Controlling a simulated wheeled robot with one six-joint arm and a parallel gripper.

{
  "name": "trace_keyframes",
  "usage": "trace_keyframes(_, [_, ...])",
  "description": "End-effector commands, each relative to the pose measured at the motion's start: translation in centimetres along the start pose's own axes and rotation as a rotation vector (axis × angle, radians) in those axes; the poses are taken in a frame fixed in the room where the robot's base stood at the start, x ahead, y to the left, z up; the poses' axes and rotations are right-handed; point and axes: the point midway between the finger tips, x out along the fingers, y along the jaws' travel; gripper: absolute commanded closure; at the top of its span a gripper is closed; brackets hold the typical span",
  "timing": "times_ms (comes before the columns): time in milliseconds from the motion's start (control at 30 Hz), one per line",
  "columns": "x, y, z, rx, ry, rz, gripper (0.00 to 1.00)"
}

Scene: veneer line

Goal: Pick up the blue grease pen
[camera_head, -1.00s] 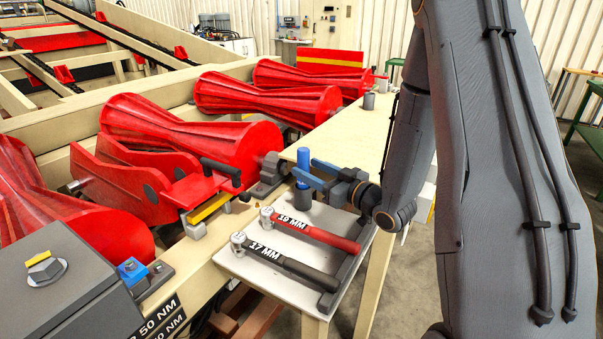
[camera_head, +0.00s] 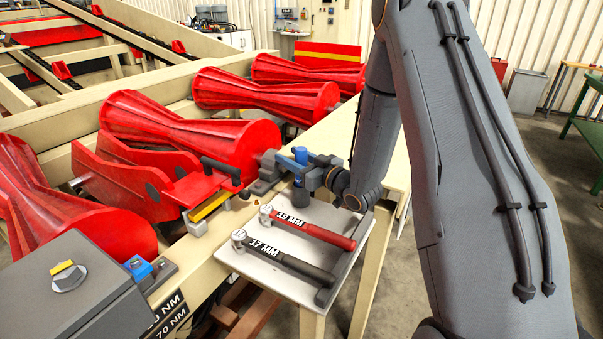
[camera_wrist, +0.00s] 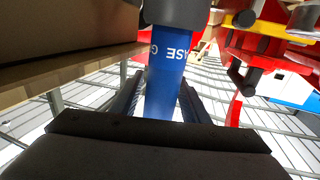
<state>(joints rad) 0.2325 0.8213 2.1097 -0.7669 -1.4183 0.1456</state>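The blue grease pen (camera_head: 300,155) stands upright in a dark grey round holder (camera_head: 301,197) at the back of the light tray. My gripper (camera_head: 304,175) is at the pen, just above the holder, with its fingers on both sides of the shaft. In the wrist view the blue pen (camera_wrist: 167,85), with white lettering, runs between the two dark fingers (camera_wrist: 160,100), and its end is in the grey holder (camera_wrist: 177,12). The fingers look very close to the pen. Whether they press on it cannot be told.
Red rollers (camera_head: 180,140) and a bearing block (camera_head: 270,172) stand left of the pen. A grey control box (camera_head: 70,290) is at front left.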

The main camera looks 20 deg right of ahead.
Motion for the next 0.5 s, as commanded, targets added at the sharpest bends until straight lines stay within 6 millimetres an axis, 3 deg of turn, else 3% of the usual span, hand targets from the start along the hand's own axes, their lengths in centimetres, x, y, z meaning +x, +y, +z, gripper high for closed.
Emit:
trace_keyframes(33, [0.0,-0.02,0.0,0.0,0.0,0.0,0.68])
trace_keyframes(233, [-0.01,-0.03,-0.01,0.0,0.0,0.0,1.0])
trace_keyframes(500, [0.0,-0.02,-0.08,0.0,0.001,-0.001,1.0])
